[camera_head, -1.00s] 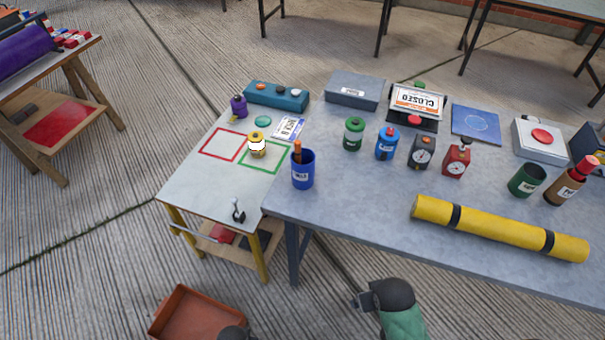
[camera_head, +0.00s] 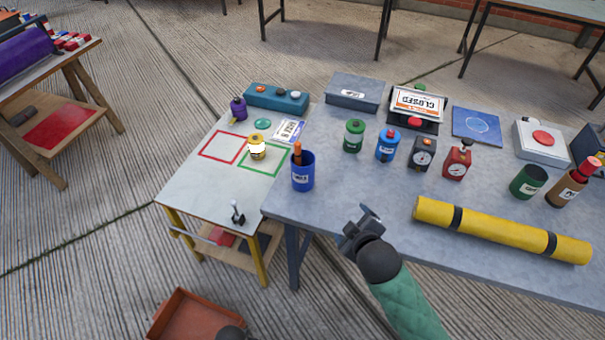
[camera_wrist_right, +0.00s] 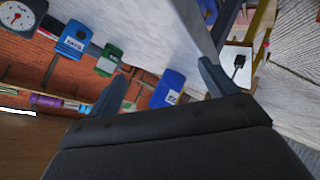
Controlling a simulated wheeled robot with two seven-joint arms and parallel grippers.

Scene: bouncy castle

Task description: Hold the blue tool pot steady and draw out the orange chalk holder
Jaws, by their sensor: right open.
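The blue tool pot (camera_head: 303,176) stands upright near the left end of the grey table, with a pale label on its side. The orange chalk holder (camera_head: 297,153) stands in it, its top sticking out above the rim. My right gripper (camera_head: 362,224) is open and empty at the table's front edge, to the right of and nearer than the pot, not touching it. In the right wrist view the blue pot (camera_wrist_right: 168,90) shows beyond the gap between the two fingers (camera_wrist_right: 160,88). Only a dark bit of my left arm may show at the bottom edge; the left gripper is not seen.
A yellow roll (camera_head: 500,230) lies along the table's front right. A green canister (camera_head: 353,136), a blue canister (camera_head: 388,145) and two dials stand behind. The tabletop between pot and roll is clear.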

